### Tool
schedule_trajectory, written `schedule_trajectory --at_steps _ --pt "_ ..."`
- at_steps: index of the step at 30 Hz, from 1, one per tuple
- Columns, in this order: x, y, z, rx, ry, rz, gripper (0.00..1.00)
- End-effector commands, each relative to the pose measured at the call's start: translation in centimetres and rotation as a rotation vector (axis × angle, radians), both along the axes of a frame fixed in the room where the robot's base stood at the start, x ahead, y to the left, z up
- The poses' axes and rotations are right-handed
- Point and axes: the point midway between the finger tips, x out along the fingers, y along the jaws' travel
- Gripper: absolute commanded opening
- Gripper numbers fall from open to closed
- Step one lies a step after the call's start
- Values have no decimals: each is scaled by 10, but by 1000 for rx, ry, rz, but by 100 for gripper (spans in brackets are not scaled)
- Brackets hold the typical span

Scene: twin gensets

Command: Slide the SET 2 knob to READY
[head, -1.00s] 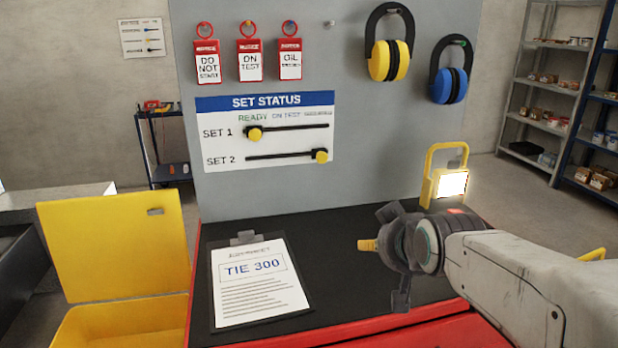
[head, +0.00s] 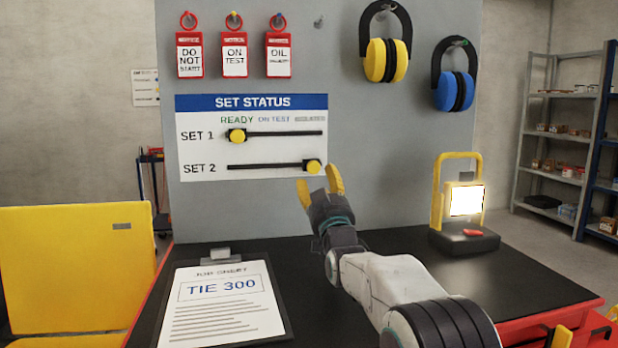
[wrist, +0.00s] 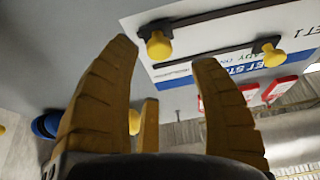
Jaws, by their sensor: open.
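The SET STATUS board (head: 200,140) is on the upright grey panel, with READY and ON TEST labels and a blurred grey third label. The yellow SET 2 knob (head: 313,167) is at the right end of the lower black slot. The yellow SET 1 knob (head: 237,136) is at the left end of the upper slot, under READY. My gripper (head: 320,178) is open, its yellow fingers pointing up just below the SET 2 knob. In the wrist view, the SET 2 knob (wrist: 159,46) shows beyond the gap between the open fingers (wrist: 165,54); contact cannot be told.
Red tags (head: 234,55) and yellow and blue ear defenders (head: 388,58) hang above. A lit work lamp (head: 465,200) stands on the black bench top to the right. A clipboard (head: 222,306) lies front left. Open air lies before the board.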

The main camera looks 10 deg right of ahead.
Motion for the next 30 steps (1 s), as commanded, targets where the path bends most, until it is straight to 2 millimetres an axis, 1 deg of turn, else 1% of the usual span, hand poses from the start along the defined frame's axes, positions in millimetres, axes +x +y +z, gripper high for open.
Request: schedule_trajectory --at_steps 5,15,21,30 --pt "10 0 4 0 -9 0 57" --pt "40 0 17 0 -7 0 57" --pt "55 0 23 0 -6 0 57" --pt "65 0 27 0 -5 0 57"
